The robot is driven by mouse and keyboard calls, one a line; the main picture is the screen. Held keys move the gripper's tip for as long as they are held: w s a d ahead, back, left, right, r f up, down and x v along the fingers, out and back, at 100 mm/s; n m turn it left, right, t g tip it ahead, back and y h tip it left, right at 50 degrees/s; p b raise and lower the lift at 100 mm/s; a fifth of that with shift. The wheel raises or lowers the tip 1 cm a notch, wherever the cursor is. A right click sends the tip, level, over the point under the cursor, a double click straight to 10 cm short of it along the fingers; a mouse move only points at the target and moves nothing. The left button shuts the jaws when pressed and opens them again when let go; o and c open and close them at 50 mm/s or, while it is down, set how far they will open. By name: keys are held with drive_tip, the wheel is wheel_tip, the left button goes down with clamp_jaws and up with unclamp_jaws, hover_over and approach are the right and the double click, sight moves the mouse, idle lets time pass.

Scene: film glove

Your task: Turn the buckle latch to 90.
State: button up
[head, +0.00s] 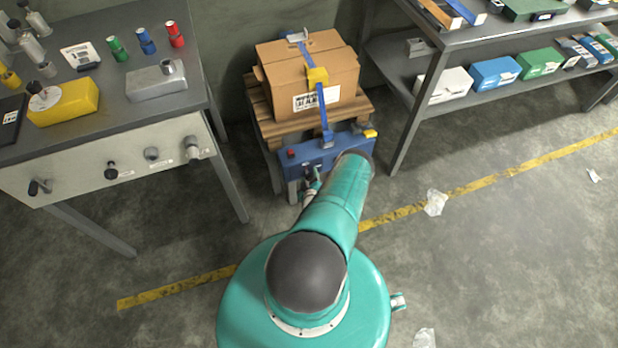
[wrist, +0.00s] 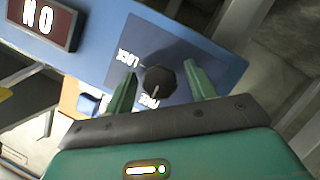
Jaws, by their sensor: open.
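A black round knob (wrist: 160,76), which seems to be the buckle latch, sits on the front of the blue unit (wrist: 200,35). Labels beside it appear upside down, seemingly LOCK and FREE. A pale mark on the knob points down, toward the FREE side. My gripper (wrist: 162,74) is open, with one green finger on each side of the knob. I cannot tell whether the fingers touch it. In the head view the blue unit (head: 322,158) stands in front of a strapped cardboard box (head: 278,78); my arm hides part of its front.
A yellow buckle (head: 317,76) sits on the blue strap over the box. A display with N and O (wrist: 40,25) is near the knob. A workbench (head: 120,100) stands left, a shelf (head: 455,40) right. Floor around my base is mostly open.

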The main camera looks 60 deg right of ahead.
drive_tip(key=c, duration=1)
drive_tip(key=shift+o, duration=0.2)
drive_tip(key=shift+d+r, duration=0.1)
drive_tip(key=m+y, duration=0.1)
drive_tip(key=m, duration=0.1)
drive_tip(key=shift+m+t+y, duration=0.3)
drive_tip(key=shift+t, duration=0.1)
drive_tip(key=m+t+y, duration=0.1)
drive_tip(key=m, duration=0.2)
drive_tip(key=shift+s+m+t+y, duration=0.1)
drive_tip(key=shift+m+t+y, duration=0.2)
drive_tip(key=shift+t+y, duration=0.1)
drive_tip(key=m+t+y, duration=0.1)
drive_tip(key=m, duration=0.2)
drive_tip(key=shift+t, duration=0.4)
drive_tip(key=shift+m+t+y, duration=0.6)
drive_tip(key=shift+m+t, duration=0.2)
drive_tip(key=shift+m, duration=0.8)
